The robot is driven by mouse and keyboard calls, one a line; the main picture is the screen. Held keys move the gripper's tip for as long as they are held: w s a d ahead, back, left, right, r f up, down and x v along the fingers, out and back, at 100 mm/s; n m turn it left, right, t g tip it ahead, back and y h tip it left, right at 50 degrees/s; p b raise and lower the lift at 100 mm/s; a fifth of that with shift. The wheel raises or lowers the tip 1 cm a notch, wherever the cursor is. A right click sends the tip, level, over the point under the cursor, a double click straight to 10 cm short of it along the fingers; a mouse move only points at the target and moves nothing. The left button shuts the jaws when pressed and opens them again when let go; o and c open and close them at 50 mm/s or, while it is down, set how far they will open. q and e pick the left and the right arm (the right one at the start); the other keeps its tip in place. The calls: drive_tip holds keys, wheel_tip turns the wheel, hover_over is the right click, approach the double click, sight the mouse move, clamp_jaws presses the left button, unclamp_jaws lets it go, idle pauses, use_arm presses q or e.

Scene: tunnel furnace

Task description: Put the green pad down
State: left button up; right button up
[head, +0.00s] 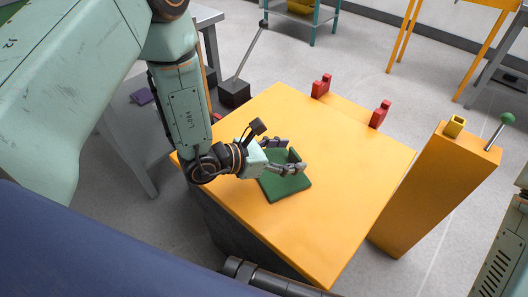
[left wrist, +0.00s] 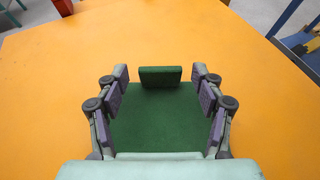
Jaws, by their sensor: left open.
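The green pad (head: 287,188) lies flat on the orange table (head: 340,165). It has a flat base and a raised green block at its far edge, which shows in the left wrist view (left wrist: 160,77). My left gripper (head: 290,155) is open low over the pad. In the left wrist view its two fingers (left wrist: 160,92) stand apart, on either side of the raised block, with clear gaps to it. The near edge of the pad is hidden behind the gripper's palm. My right gripper is not in view.
Two red blocks (head: 321,86) (head: 380,114) stand at the table's far edge. An orange pedestal (head: 435,185) on the right carries a small yellow block (head: 455,126) and a green-knobbed lever (head: 507,118). A dark box with a lever (head: 234,92) stands behind left. The table's front is clear.

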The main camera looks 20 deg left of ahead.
use_arm(q)
drive_tip(key=p+v, duration=0.2)
drive_tip(key=v, duration=0.6)
drive_tip(key=shift+a+r+p, duration=0.1)
drive_tip(key=shift+a+p, duration=0.05)
drive_tip(key=shift+p, duration=0.15)
drive_tip(key=shift+s+a+r, duration=0.2)
drive_tip(key=shift+s+a, duration=0.15)
drive_tip(key=shift+s, duration=0.15)
